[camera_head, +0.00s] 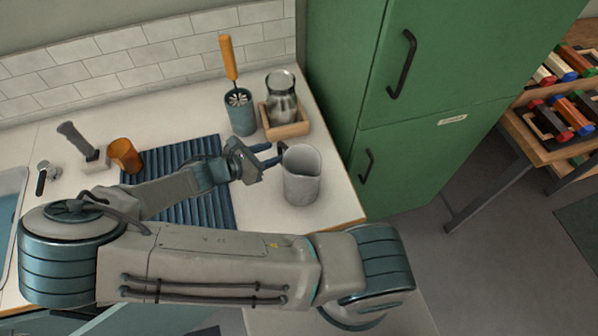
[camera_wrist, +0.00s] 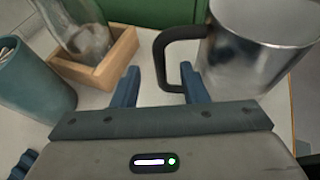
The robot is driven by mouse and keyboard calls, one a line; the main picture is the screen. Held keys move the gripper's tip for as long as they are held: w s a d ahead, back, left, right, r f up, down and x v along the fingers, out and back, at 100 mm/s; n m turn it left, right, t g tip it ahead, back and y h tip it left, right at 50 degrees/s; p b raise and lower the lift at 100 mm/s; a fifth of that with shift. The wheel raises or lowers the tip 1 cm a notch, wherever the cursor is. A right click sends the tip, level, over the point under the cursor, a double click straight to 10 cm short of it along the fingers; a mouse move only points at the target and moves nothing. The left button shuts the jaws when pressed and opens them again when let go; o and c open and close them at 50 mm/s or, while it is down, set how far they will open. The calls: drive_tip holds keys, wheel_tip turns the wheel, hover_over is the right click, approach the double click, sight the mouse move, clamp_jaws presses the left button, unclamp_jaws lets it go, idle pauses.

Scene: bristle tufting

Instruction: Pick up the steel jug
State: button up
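The steel jug (camera_head: 301,177) stands upright on the counter near its right front corner. In the wrist view the jug (camera_wrist: 250,55) is at the upper right, with its black handle (camera_wrist: 163,62) pointing left. My gripper (camera_head: 275,154) is open beside the jug, on its handle side. In the wrist view the two blue fingers of my gripper (camera_wrist: 160,82) are spread apart. The handle's lower end lies near and between the fingertips, and the right fingertip is close to the jug's wall. I cannot tell whether it touches.
A wooden tray (camera_head: 288,131) holding a glass carafe (camera_head: 281,95) stands behind the jug. A teal cup (camera_head: 240,120) with an orange-handled brush (camera_head: 228,58) is left of it. A blue ribbed mat (camera_head: 205,208) and an orange cup (camera_head: 124,155) lie further left. A green cabinet (camera_head: 425,150) rises at right.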

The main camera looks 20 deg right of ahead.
sight(295, 170)
drive_tip(key=shift+p+x, duration=0.75)
drive_tip(key=shift+x, duration=2.1)
clamp_jaws()
